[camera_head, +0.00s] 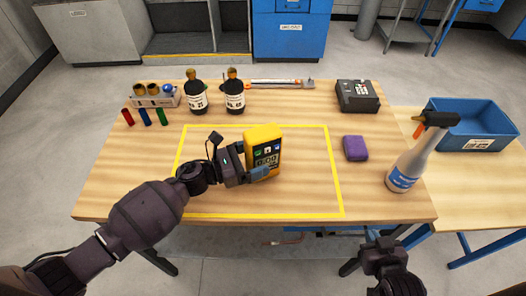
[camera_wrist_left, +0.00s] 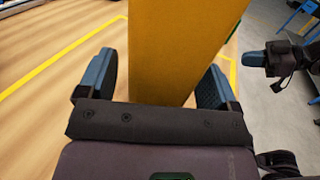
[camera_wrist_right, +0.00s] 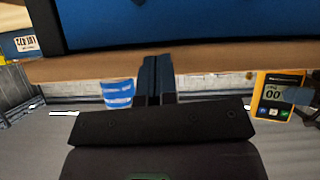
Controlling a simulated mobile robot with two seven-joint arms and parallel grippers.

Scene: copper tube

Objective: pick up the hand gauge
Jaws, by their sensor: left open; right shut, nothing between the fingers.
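The hand gauge (camera_head: 266,152) is a yellow device with a dark screen reading zeros, standing upright inside the yellow outline on the table. My left gripper (camera_head: 256,174) is at its lower part, with the fingers open. In the left wrist view the gauge's yellow body (camera_wrist_left: 172,50) fills the space between the two fingers (camera_wrist_left: 152,88), with a gap at the left finger. The gauge also shows at the right of the right wrist view (camera_wrist_right: 272,108). My right gripper (camera_head: 384,245) is shut and empty, in front of the table's front edge.
A white spray bottle (camera_head: 408,168) and a purple block (camera_head: 355,148) stand to the right. A blue bin (camera_head: 474,125) is on the side table. Two dark bottles (camera_head: 234,97), a rack (camera_head: 156,100) and a black device (camera_head: 357,96) line the back. The outlined area is otherwise clear.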

